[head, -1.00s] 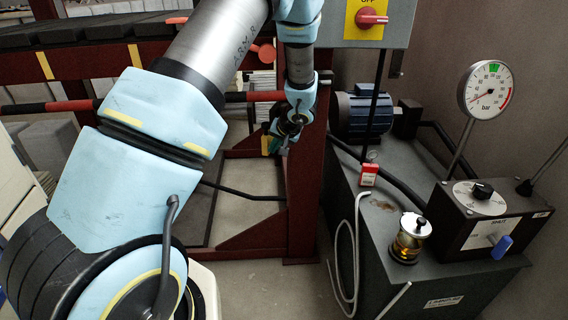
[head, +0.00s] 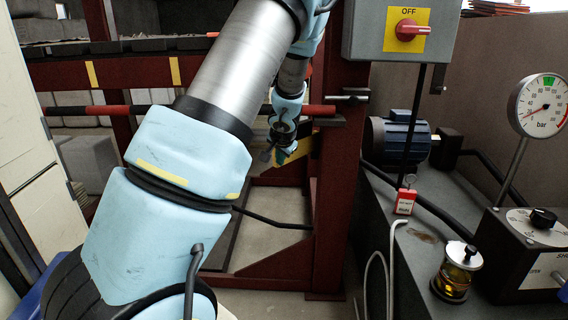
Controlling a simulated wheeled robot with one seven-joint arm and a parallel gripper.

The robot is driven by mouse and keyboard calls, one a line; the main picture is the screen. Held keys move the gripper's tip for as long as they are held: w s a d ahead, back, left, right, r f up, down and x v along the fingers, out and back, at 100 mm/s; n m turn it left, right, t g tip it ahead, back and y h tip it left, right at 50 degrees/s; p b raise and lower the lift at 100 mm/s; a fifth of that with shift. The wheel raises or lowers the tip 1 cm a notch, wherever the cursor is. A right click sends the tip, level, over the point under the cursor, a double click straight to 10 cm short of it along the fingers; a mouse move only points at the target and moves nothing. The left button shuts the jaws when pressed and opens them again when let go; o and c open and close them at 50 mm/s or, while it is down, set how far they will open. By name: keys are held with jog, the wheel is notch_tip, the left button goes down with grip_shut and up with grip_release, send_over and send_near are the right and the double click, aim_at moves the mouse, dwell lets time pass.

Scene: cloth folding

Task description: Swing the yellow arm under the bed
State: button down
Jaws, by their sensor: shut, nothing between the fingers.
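My gripper (head: 272,155) is small and dark, past my light-blue arm in the centre of the head view. It looks shut and holds nothing that I can see. A yellow piece (head: 303,150), which may be the yellow arm, shows just right of and behind it, beside the red post. My gripper and wrist hide part of it. I cannot tell whether they touch. The bed appears to be the dark red frame (head: 130,72) with grey slabs on top, running across the back left. A red-and-black striped bar (head: 145,110) crosses below it.
A red upright post (head: 338,190) stands right of my gripper, with a grey OFF switch box (head: 375,40) in front. To the right is a grey bench (head: 420,240) with a motor (head: 398,135), glass jar (head: 455,270) and gauge (head: 543,104). Low red beams and a black cable cross the floor.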

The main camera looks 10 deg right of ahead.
jog(key=w+a+m+h+p, duration=0.2)
jog(key=w+a+m+p, duration=0.1)
jog(key=w, duration=0.3)
jog(key=shift+a+m, duration=0.4)
jog(key=shift+a, duration=0.4)
jog(key=shift+s+d, duration=0.1)
dwell(0.3)
